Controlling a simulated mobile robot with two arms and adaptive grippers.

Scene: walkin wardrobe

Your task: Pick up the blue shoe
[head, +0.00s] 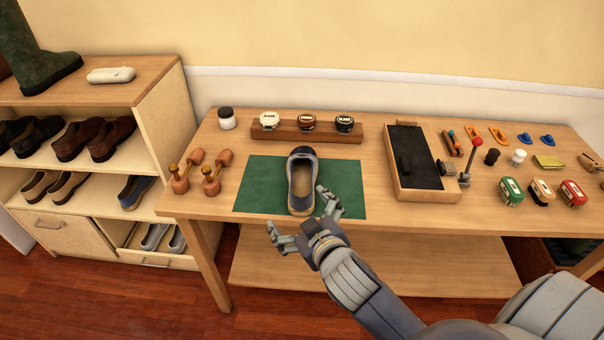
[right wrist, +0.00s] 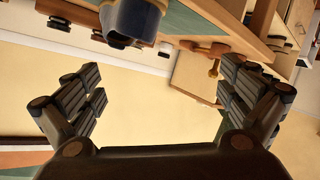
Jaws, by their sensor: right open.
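A blue shoe (head: 301,182) with a tan inside and sole edge lies on a green mat (head: 262,185) on the wooden table. In the right wrist view, the open fingers (right wrist: 163,82) frame empty space, and part of the shoe (right wrist: 130,20) shows at the top edge. I cannot tell if a finger touches the shoe. My left gripper is not in view.
Wooden shoe trees (head: 187,172) stand left of the mat. A rack of polish jars (head: 306,133) is behind it, and a tray with a dark pad (head: 448,194) is to the right. Another bluish shoe (head: 136,191) sits on the left shelf.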

